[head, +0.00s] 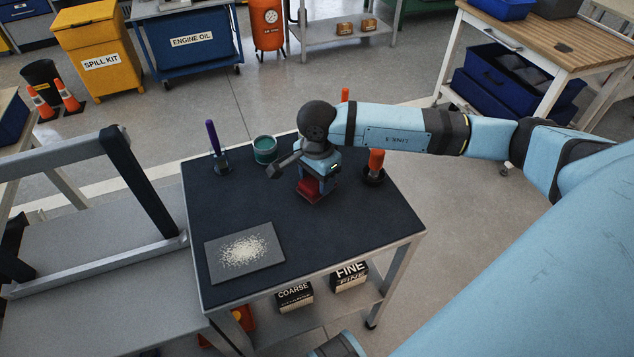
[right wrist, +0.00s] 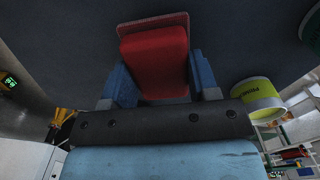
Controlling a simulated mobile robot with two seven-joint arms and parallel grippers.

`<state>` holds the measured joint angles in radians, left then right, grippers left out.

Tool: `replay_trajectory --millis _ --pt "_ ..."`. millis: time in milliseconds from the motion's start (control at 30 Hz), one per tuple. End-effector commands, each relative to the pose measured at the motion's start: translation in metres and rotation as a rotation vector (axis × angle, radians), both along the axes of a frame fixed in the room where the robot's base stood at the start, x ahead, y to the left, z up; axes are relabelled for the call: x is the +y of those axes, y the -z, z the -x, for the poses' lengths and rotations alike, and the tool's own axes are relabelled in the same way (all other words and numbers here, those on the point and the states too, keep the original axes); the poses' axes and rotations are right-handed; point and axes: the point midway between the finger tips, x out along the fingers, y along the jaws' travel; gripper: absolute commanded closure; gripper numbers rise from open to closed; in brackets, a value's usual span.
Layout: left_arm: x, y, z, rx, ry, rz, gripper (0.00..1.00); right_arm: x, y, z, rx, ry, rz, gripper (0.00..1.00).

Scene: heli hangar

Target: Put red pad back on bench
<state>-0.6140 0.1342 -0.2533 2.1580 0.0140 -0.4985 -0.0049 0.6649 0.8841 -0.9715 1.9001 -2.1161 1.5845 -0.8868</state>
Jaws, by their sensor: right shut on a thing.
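The red pad (head: 308,190) is under my right gripper (head: 312,180), over the dark top of the bench (head: 345,235). In the right wrist view, the red pad (right wrist: 155,62) sits between the two blue fingers of my right gripper (right wrist: 160,82), which is shut on it. The pad is at or very close to the bench top; I cannot tell whether it touches. The gripper hides part of the pad in the head view. My left gripper is not in view.
A teal tin (head: 265,150) and a purple-handled tool (head: 216,145) stand at the bench's back left. An orange-handled tool (head: 375,165) stands right of the gripper. A grey plate with pale grains (head: 272,262) lies front left. The front right of the top is clear.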

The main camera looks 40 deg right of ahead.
Motion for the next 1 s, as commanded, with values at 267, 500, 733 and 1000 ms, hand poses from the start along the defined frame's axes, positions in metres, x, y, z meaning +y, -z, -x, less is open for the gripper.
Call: replay_trajectory --millis 267,500,733,1000 --pt "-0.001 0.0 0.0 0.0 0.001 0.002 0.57 0.0 0.017 0.0 0.0 0.0 0.0 0.71" --pt "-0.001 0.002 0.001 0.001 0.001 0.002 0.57 0.0 0.017 0.0 0.001 0.0 0.0 0.12" --pt "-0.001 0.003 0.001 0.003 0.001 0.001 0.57 0.0 0.015 0.0 0.0 0.0 0.0 0.12" --pt "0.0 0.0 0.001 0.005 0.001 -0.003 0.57 0.0 -0.021 -0.001 -0.004 0.0 -0.001 0.12"
